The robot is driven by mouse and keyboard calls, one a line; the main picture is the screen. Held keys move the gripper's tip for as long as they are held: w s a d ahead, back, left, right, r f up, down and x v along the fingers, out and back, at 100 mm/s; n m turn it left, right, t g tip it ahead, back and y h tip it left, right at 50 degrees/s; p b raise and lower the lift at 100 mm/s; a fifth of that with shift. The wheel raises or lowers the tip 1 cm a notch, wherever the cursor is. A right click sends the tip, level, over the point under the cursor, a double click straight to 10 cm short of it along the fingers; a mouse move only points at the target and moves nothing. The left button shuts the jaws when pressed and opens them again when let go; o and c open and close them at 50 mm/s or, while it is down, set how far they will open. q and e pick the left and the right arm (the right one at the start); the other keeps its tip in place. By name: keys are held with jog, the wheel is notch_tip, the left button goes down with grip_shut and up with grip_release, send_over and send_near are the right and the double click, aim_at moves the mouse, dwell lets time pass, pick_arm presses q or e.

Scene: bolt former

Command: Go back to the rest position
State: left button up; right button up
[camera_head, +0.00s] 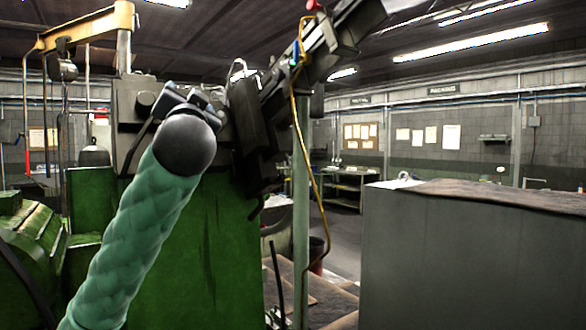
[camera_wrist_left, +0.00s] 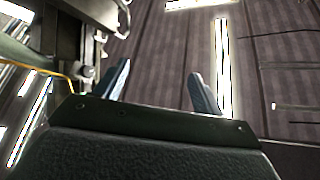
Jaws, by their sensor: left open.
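My left arm comes in from the lower left in a teal sleeve, and its dark round wrist is raised in front of the green machine (camera_head: 215,255). My left gripper (camera_head: 188,98) is just beyond the wrist, close in the picture to the machine's dark upper parts; I cannot tell the gap. In the left wrist view the two bluish fingers of the gripper (camera_wrist_left: 160,88) stand apart with nothing between them. They point up toward the ceiling. My right gripper is in neither view.
A dark slanted machine arm (camera_head: 315,50) with a yellow cable (camera_head: 307,150) rises right of my gripper. A yellow hoist frame (camera_head: 85,28) stands at upper left. A grey cabinet (camera_head: 460,260) fills the lower right. Open floor (camera_head: 343,245) shows between machine and cabinet.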

pick_arm(q)
jog(key=d+f+m+g+h, duration=0.1)
jog(key=d+f+g+h, duration=0.2)
jog(key=f, duration=1.7)
jog(key=f+g+h, duration=0.4)
jog(key=f+g, duration=0.1)
jog(key=f, duration=1.5)
jog(key=s+f+g, duration=0.3)
jog(key=s+f, duration=0.4)
jog(key=f, duration=0.5)
jog(key=s+f+n+g+h, duration=0.1)
jog(key=s+f+g, duration=0.1)
jog(key=s+f, duration=0.8)
jog(key=s+f+g, duration=0.3)
jog(key=s+f, duration=0.1)
jog(key=f, duration=1.1)
jog(key=s+d+f+g, duration=0.1)
jog(key=s+f+g, duration=0.1)
jog(key=s+f, duration=0.5)
jog(key=s+f+g, duration=0.2)
jog(key=s+f, duration=0.4)
jog(key=s, duration=0.7)
jog(key=shift+d+f+n+g, duration=0.3)
jog(key=shift+d+f+n, duration=0.05)
jog(key=shift+n, duration=0.05)
